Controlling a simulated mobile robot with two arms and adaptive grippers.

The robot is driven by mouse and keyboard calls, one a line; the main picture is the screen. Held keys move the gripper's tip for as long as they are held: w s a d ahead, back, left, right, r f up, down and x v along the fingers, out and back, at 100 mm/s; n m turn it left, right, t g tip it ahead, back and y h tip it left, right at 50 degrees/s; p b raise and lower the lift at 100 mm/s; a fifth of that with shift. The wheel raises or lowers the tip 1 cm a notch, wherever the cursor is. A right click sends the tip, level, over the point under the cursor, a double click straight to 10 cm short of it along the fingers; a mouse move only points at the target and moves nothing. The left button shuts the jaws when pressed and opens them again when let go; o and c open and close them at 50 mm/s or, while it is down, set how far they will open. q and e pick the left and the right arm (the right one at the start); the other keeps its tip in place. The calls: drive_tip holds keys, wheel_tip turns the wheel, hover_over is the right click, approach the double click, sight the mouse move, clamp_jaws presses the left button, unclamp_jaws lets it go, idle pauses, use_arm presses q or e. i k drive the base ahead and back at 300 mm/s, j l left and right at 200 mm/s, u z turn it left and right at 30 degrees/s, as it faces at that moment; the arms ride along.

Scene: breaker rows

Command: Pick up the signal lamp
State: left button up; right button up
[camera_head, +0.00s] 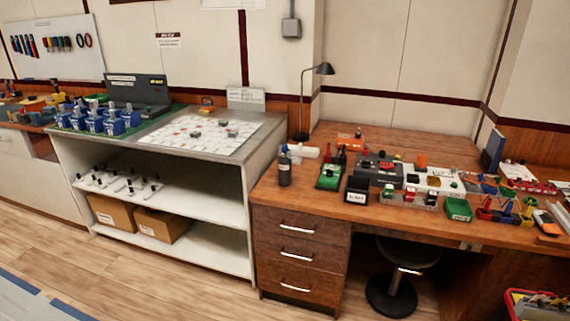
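I cannot pick out the signal lamp for certain among the small parts on the wooden desk (390,215). Small coloured parts there include an orange piece (421,160) at the back, a dark grey unit (381,176) with red on top, and a white board (437,180) with coloured parts. Neither of my grippers shows in the head view.
A black desk lamp (303,95) stands at the desk's back left. A dark bottle (285,170), a green tray (459,209) and a green device (329,177) stand along the front. A stool (408,253) is under the desk. A white shelf unit (195,250) adjoins left.

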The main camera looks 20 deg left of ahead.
sight(284, 164)
drive_tip(key=i+j, duration=1.75)
drive_tip(key=i, duration=0.25)
